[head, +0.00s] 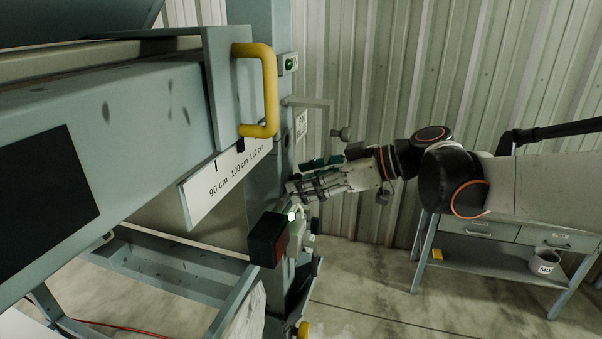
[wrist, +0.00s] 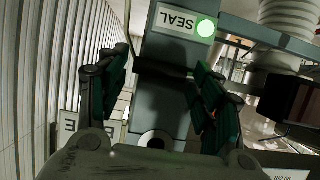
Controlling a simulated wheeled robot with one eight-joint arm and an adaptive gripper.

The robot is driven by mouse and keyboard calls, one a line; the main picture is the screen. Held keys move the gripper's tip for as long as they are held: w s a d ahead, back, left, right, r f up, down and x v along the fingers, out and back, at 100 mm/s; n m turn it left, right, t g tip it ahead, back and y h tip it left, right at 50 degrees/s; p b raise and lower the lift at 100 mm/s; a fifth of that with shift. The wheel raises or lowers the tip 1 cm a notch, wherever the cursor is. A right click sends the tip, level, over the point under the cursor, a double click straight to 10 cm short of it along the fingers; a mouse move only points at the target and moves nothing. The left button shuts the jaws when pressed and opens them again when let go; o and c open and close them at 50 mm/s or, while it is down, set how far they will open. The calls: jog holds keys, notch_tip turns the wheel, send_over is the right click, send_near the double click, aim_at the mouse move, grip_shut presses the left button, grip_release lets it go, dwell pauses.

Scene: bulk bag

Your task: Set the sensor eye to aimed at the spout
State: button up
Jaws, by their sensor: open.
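My gripper (head: 299,182) is open beside the grey-green column, its fingers pointing left at it. In the wrist view the two dark fingers of my gripper (wrist: 163,62) stand apart with nothing held between them. A pale ring with a dark centre (wrist: 155,140) shows between them, low and partly hidden by the gripper body. A dark box with a reddish face (head: 268,239) sticks out from the column below my gripper; it also shows at the right of the wrist view (wrist: 290,102). I cannot tell which is the sensor eye. A white ribbed spout (wrist: 286,20) shows at the upper right.
A lit green lamp (wrist: 206,28) sits by the SEAL label (wrist: 174,21). A yellow handle (head: 270,90) and a centimetre scale (head: 227,182) are left of my gripper. Open floor lies between.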

jog(key=shift+s+d+r, duration=0.2)
grip_shut()
jog(key=shift+w+a, duration=0.1)
jog(key=shift+a, duration=0.05)
jog(key=shift+m+t, duration=0.3)
jog(key=shift+t, duration=0.2)
